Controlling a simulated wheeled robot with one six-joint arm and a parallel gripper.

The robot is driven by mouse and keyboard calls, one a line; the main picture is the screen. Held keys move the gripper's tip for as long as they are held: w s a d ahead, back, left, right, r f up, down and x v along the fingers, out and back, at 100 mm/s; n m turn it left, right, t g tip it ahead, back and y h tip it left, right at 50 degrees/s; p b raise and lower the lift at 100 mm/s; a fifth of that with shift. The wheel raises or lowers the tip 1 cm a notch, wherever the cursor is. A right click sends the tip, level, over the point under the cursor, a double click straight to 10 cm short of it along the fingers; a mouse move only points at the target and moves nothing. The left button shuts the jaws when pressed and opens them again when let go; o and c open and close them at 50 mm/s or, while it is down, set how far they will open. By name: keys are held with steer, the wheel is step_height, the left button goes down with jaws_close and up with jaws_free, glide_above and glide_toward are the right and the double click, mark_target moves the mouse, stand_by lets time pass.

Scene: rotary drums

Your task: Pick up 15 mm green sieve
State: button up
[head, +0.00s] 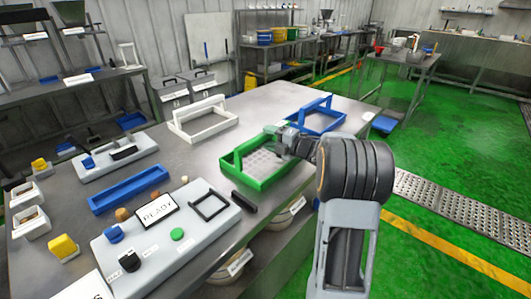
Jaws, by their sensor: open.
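The green sieve (239,178) sits on the metal table. It is a rectangular green frame with a pale perforated floor. My gripper (277,137) is at the sieve's far side, at the height of its upper bar, with my arm reaching in from the right. The jaws are open. The gripper and wrist hide part of the sieve's right side, and I cannot tell whether the fingers touch it.
A white sieve (184,133) stands behind to the left and a blue sieve (318,128) behind to the right. A control panel reading READY (158,209) and a blue tray (128,190) lie on the left. Free table (195,160) shows between.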

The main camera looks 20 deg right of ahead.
steer(key=shift+x, duration=1.95)
jaws_close()
